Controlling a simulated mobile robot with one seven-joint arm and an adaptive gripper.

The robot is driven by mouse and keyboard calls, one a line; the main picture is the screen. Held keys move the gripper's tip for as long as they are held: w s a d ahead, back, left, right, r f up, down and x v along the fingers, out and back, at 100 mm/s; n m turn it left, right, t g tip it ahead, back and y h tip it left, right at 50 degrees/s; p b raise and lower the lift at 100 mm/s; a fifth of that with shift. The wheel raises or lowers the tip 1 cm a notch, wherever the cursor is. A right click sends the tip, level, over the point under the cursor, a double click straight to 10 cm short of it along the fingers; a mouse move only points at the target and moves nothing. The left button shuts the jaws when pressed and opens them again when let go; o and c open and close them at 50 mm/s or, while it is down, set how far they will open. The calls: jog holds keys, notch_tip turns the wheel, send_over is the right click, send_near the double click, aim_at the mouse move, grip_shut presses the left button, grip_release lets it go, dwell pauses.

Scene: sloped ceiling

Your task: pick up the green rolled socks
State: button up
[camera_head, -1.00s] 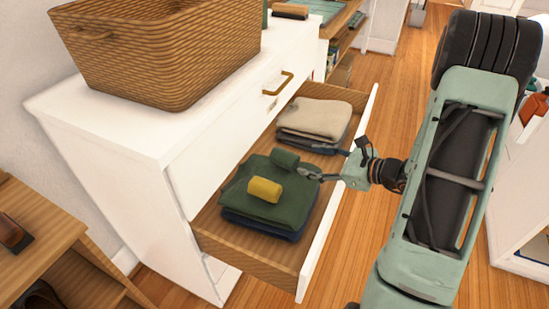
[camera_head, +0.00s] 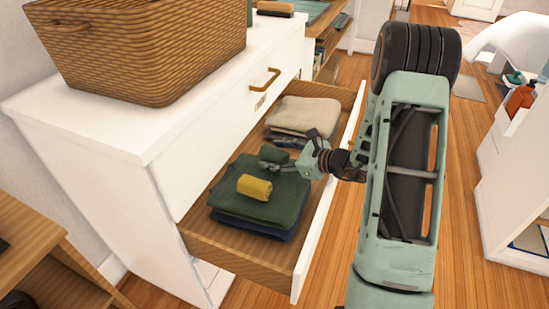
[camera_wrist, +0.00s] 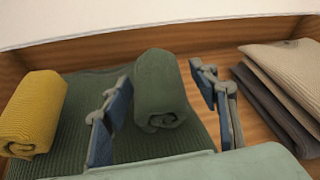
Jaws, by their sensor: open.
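The green rolled socks (camera_wrist: 160,88) lie on a folded green garment (camera_wrist: 75,130) in the open drawer. In the wrist view they sit between the two blue-padded fingers of my gripper (camera_wrist: 165,118), with a gap visible on both sides. My gripper is open. In the head view my gripper (camera_head: 278,166) reaches over the drawer's front and partly hides the green rolled socks (camera_head: 274,154).
A yellow rolled pair (camera_head: 254,187) lies beside the green one on the same pile. Folded beige cloth (camera_head: 303,115) is farther back in the drawer (camera_head: 235,255). A wicker basket (camera_head: 150,50) stands on the white dresser (camera_head: 150,135) above.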

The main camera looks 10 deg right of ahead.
jog(key=c, duration=0.9)
